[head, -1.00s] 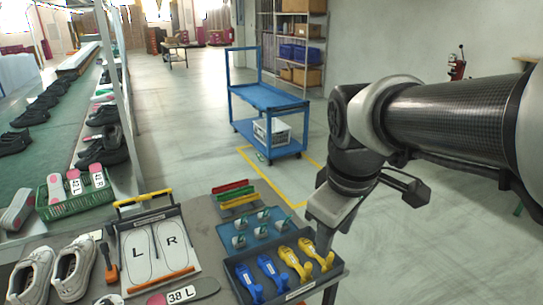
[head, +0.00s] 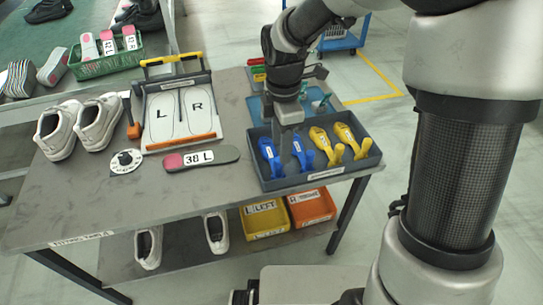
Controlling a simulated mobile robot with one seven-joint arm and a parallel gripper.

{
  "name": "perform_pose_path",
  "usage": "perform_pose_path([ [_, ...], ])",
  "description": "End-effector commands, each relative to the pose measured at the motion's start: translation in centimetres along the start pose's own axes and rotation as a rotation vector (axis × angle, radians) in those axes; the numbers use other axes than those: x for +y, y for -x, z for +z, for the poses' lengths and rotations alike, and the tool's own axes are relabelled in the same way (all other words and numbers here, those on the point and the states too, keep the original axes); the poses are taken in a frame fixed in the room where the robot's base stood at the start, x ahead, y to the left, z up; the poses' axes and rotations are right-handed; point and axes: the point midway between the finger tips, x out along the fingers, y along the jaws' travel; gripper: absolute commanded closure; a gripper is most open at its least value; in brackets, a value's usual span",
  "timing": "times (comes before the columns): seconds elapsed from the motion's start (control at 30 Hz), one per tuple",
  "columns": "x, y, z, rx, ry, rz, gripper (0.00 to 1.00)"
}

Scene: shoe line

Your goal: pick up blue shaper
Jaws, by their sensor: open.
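Two blue shapers lie side by side in the left half of a dark grey tray (head: 318,177) on the table: a left one (head: 269,154) and a right one (head: 303,155). My gripper (head: 289,150) points down over the tray, between and partly in front of the two blue shapers. It is open, with nothing visible between its fingers. Its fingertips are small here, and I cannot tell whether they touch a shaper. Two yellow shapers, one nearer the middle (head: 322,140) and one at the right (head: 348,138), lie in the same tray.
A fitting board (head: 181,118) marked L and R, a 38 L insole (head: 200,158), a round dial (head: 126,161) and white shoes (head: 78,128) occupy the table's left. A blue mat (head: 256,107) lies behind the tray. Yellow (head: 264,219) and orange (head: 311,207) bins stand below.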

Motion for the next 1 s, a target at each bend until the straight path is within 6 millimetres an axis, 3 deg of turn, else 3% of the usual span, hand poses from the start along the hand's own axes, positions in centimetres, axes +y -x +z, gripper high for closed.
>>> perform_pose_path([
  [0.1, 0.0, -1.8, 0.0, 0.0, -0.002, -0.002, 0.59],
  [0.37, 0.1, -3.2, -0.1, 0.0, -0.003, -0.001, 0.59],
  [0.63, 0.5, -7.1, -0.3, 0.0, -0.003, -0.002, 0.59],
  [0.9, 0.6, -7.5, -0.3, 0.0, -0.003, 0.0, 0.59],
  [1.0, 0.6, -7.5, -0.3, 0.0, -0.003, 0.0, 0.74],
])
